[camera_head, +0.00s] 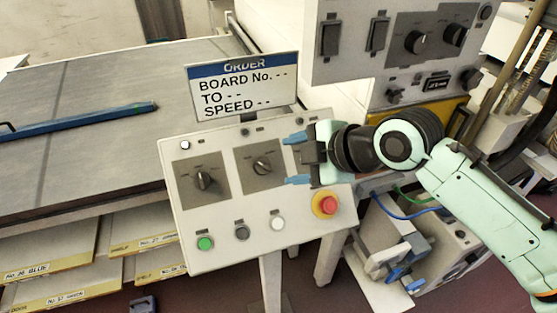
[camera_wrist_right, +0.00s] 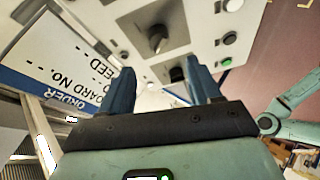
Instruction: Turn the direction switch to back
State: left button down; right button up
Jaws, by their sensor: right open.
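The slanted grey control panel (camera_head: 220,233) carries dark rotary switches. The left switch (camera_head: 203,181) and middle switch (camera_head: 262,165) show clearly. A third dark plate at the right is mostly hidden behind my right gripper (camera_head: 296,160). I cannot read the labels, so I cannot tell which one is the direction switch. The right gripper is open, with its two blue fingers pointing left over the right part of the panel. In the right wrist view, a dark knob (camera_wrist_right: 158,40) stands beyond the fingers, and a smaller dark knob (camera_wrist_right: 178,73) shows between them. My left gripper is not in view.
The ORDER sign (camera_head: 243,88) stands just behind the panel. A red emergency button (camera_head: 327,204) sits below the right gripper, with a green button (camera_head: 205,243) at lower left. A second switch box (camera_head: 345,62) hangs at upper right. A conveyor bed (camera_head: 75,105) lies left.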

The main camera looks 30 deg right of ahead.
jog(key=v, duration=0.4)
dwell(0.6)
